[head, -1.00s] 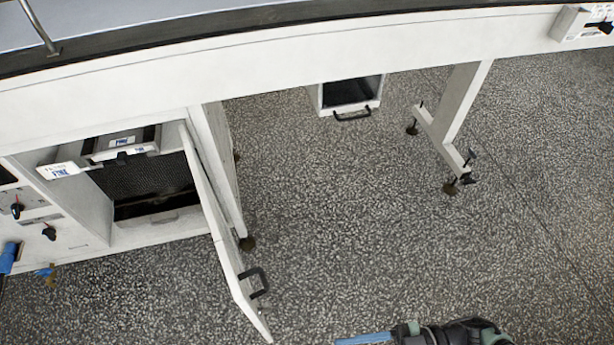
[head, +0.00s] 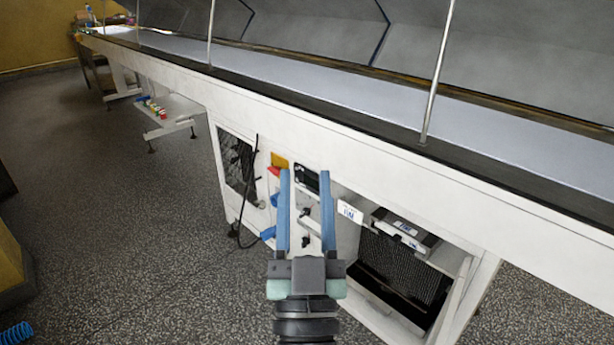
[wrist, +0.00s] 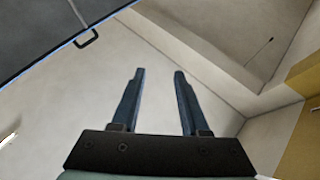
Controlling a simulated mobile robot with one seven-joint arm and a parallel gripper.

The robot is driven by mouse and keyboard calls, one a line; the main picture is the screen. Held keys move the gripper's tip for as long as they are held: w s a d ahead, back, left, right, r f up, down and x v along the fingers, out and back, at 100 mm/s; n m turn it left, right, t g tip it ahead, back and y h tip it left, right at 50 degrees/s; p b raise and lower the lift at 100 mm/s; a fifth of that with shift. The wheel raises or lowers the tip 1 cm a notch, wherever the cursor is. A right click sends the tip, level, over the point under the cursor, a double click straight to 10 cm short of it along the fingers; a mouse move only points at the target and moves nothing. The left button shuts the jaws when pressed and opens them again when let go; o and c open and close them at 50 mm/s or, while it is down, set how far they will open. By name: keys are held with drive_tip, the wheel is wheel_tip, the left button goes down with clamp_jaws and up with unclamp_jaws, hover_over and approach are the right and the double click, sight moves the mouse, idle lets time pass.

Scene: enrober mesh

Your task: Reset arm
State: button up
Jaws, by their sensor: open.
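My gripper (head: 306,175) is in the lower middle of the head view, with its two blue fingers pointing up the picture, apart and empty. In that view its fingers overlap the white machine's control panel (head: 310,245); I cannot tell the distance between them. In the wrist view my gripper (wrist: 158,75) is also open, with nothing between the fingers. Behind it there are pale, plain surfaces.
A long conveyor (head: 300,60) with metal posts runs across the head view. An open compartment (head: 375,325) with a dark mesh (head: 405,270) is right of my gripper. A black handle (wrist: 87,39) shows in the wrist view.

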drive_tip(key=s+r+t, duration=0.1)
drive_tip(key=s+r, duration=0.3)
drive_tip(key=r, duration=0.5)
drive_tip(key=s+r+n+t, duration=0.1)
drive_tip(key=s+r, duration=0.3)
drive_tip(key=r, duration=0.5)
drive_tip(key=s+r+t, duration=0.1)
drive_tip(key=s+r, duration=0.3)
drive_tip(key=r, duration=0.5)
wheel_tip(320, 180, up, 22)
drive_tip(key=p, duration=2.2)
drive_tip(key=shift+w+a+p, duration=0.2)
drive_tip(key=shift+w+p, duration=0.2)
drive_tip(key=shift+o, duration=0.4)
drive_tip(key=shift+f, duration=0.1)
